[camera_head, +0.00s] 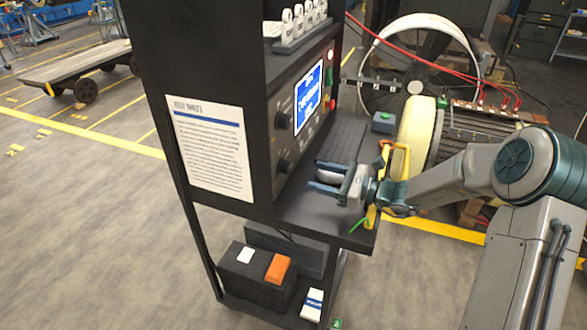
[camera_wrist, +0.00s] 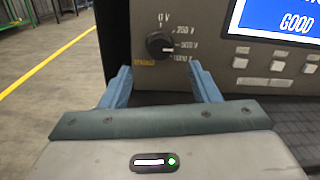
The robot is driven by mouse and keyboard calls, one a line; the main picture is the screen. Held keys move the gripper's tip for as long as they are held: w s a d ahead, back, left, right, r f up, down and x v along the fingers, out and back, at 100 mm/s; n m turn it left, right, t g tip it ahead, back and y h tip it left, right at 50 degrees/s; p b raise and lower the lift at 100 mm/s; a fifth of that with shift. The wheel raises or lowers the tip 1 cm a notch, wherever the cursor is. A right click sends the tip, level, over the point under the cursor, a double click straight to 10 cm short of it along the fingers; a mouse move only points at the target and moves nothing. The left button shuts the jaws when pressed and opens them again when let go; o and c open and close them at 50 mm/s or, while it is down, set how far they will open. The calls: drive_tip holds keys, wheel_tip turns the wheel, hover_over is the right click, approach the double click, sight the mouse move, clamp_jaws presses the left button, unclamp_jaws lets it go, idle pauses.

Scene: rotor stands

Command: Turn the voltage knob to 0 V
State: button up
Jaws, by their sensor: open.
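The voltage knob (camera_wrist: 160,45) is a round black dial on the dark panel in the wrist view. Its labels run from 0 V at the top through 250 V and 500 V to 1000 V at the lower right. Its white mark points right, toward about 500 V. In the head view, the lower of two dark panel knobs (camera_head: 283,166) appears to be the same one. My gripper (camera_wrist: 164,72) is open and empty, with its blue fingers below and to either side of the knob, apart from it. In the head view, my gripper (camera_head: 314,177) points at the panel above the shelf.
A lit screen (camera_wrist: 275,17) reading GOOD and several grey buttons (camera_wrist: 277,66) are right of the knob. A keyboard-like dark pad (camera_head: 340,150) lies on the shelf (camera_head: 300,212) near my gripper. A yellow frame (camera_head: 398,165) stands close to my wrist. A printed sheet (camera_head: 212,148) hangs on the cart's side.

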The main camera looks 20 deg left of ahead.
sight(289, 168)
drive_tip(key=a, duration=0.8)
drive_tip(key=shift+w, duration=0.4)
drive_tip(key=shift+d, duration=0.1)
drive_tip(key=c, duration=1)
